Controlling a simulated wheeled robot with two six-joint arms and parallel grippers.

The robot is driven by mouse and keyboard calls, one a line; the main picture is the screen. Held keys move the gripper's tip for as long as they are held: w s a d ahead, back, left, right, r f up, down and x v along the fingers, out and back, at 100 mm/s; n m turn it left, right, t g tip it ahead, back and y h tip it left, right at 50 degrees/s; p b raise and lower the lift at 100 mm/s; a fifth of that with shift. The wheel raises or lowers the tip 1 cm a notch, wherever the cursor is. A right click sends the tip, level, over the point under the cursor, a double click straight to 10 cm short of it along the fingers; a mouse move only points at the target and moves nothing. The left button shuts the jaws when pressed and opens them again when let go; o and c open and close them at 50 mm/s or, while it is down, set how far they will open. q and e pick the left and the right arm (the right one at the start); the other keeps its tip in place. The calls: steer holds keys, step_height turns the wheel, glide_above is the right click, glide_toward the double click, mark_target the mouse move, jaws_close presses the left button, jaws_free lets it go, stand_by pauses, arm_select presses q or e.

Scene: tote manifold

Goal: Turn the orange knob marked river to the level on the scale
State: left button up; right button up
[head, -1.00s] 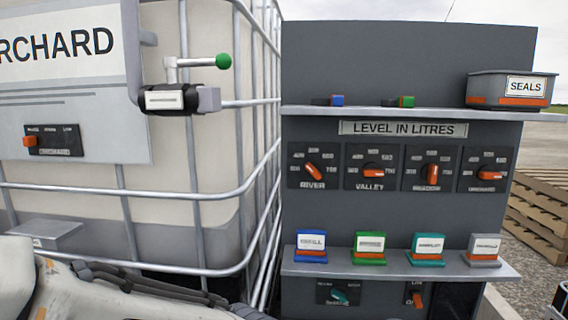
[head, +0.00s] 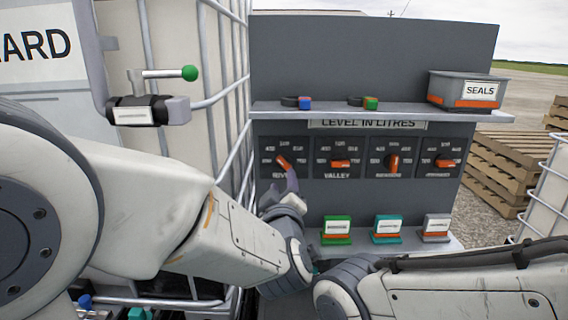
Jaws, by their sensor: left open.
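The orange river knob (head: 283,162) is the leftmost of the row of knobs on the grey panel. Its bar is tilted, with its upper end to the left, among small scale numbers too blurred to read. My left gripper (head: 289,184) is open just below the river knob, its visible finger close under it. I cannot tell whether it touches. The gripper and wrist partly hide the river label. My right arm crosses the bottom right, and its gripper does not show.
The valley knob (head: 340,163) sits close to the right, with two more orange knobs beyond. A shelf with a green tag block (head: 337,229) juts out below. An upper shelf (head: 390,113) holds the seals bin (head: 466,90). The tote cage (head: 225,95) stands at left.

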mark_target(284, 164)
arm_select(q)
steer(key=w+p, duration=0.2)
steer(key=w, duration=0.5)
steer(key=shift+w+p, duration=0.2)
steer(key=shift+p, duration=0.2)
steer(key=shift+w, duration=0.55)
steer(key=shift+d, duration=0.1)
jaws_close()
